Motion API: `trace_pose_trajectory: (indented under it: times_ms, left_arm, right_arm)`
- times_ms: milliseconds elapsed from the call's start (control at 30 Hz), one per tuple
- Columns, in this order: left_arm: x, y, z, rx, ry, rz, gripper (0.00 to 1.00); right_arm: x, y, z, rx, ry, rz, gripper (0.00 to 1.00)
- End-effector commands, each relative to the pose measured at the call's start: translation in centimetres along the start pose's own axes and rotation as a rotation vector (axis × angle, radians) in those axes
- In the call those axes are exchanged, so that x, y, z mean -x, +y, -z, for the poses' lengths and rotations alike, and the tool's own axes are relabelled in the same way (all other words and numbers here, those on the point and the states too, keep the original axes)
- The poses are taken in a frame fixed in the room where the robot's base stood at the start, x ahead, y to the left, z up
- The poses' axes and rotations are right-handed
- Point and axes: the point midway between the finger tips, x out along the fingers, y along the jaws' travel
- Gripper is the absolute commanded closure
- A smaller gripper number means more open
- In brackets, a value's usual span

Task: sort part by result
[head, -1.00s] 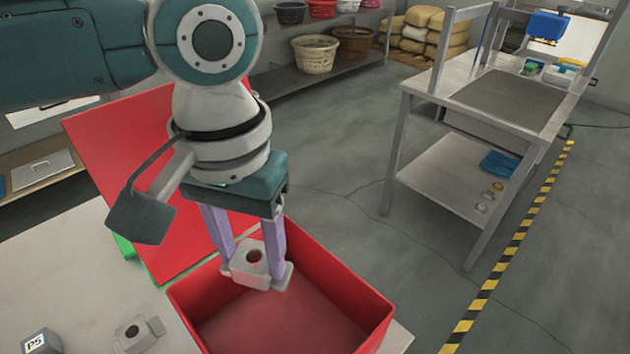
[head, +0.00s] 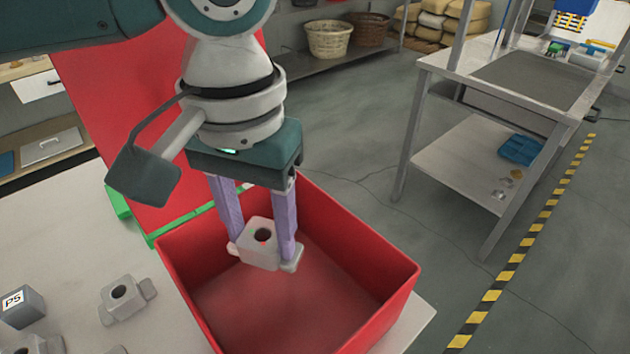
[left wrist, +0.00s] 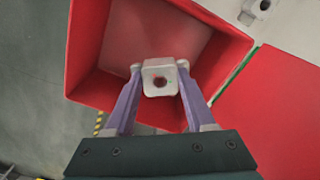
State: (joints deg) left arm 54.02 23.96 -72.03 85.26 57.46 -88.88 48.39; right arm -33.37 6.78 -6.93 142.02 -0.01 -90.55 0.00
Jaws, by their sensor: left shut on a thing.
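My left gripper (head: 262,249) is shut on a grey block-shaped part (head: 259,235) with a round hole and a small red mark. It holds the part over the open red bin (head: 390,298), whose visible floor is empty. In the left wrist view the part (left wrist: 159,89) sits between the purple fingers, with the red bin (left wrist: 85,45) around it below. A similar grey part with a hole (head: 121,293) lies on the pale table left of the bin. A grey block marked P5 (head: 22,306) stands at the table's left. My right gripper is not in view.
More grey parts show at the table's front edge, partly cut off. A metal workbench (head: 470,140) stands beyond on the right, past open floor.

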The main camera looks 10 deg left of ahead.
Motion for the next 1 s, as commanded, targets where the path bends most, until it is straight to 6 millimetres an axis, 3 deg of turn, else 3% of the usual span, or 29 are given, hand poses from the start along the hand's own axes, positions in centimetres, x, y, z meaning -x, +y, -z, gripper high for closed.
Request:
trace_pose_trajectory:
  times_ms: [67,100,400,733,1000]
  left_arm:
    - [0.1,0.0,0.0,0.0,0.001,0.0,1.0]
    - [0.1,0.0,0.0,0.0,0.001,0.0,0.44]
    - [0.1,0.0,0.0,0.0,0.0,0.0,0.11]
    - [0.6,0.0,0.0,0.0,0.001,-0.001,0.1]
    - [5.5,0.0,0.1,-0.001,0.004,-0.001,0.1]
  right_arm:
    - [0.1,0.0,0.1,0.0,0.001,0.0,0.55]
    - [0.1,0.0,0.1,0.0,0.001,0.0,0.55]
    - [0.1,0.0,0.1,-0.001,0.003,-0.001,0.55]
    - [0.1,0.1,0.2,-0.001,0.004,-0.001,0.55]
    - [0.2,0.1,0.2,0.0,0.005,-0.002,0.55]
